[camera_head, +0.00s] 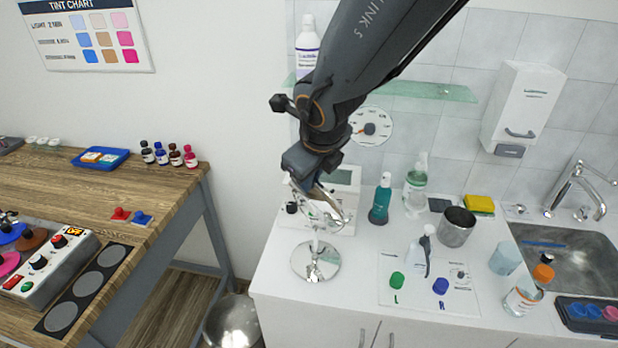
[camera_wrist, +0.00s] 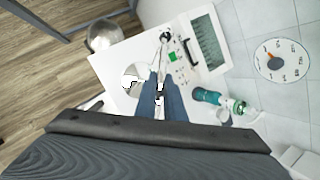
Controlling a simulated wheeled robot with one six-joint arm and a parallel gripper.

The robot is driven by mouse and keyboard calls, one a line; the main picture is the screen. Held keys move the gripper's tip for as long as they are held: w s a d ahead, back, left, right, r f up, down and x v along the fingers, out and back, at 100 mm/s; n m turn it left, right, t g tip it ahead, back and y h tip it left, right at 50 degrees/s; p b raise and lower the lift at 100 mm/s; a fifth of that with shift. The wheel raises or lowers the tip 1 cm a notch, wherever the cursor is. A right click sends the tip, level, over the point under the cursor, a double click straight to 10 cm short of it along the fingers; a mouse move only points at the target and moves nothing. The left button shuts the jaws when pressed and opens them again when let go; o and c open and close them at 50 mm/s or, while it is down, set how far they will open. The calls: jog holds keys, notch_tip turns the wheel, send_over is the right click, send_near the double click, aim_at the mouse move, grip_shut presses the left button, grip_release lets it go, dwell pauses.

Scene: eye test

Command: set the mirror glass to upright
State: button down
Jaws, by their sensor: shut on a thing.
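The table mirror stands on the white counter at the centre of the head view, with a round chrome base (camera_head: 316,262) and a thin stem. Its round mirror glass (camera_head: 328,208) is tilted well away from upright. My gripper (camera_head: 304,182) comes down from above and is shut on the upper left edge of the mirror glass. In the wrist view my fingers (camera_wrist: 159,88) are close together, and they hide much of the mirror. A round shiny part of the mirror (camera_wrist: 133,74) shows left of them; I cannot tell whether it is glass or base.
A white device with a screen (camera_head: 343,178) stands close behind the mirror. A teal bottle (camera_head: 381,198) and a clear pump bottle (camera_head: 416,185) stand to its right. The counter left of the base is clear.

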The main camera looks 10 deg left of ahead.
jog(key=c, duration=1.8)
grip_release()
jog(key=shift+f, duration=0.1)
jog(key=shift+c, duration=0.2)
jog(key=b+v, duration=0.1)
jog(key=v, duration=0.6)
jog(key=shift+r, duration=0.4)
jog(key=shift+s+d, duration=0.1)
jog(key=shift+s, duration=0.05)
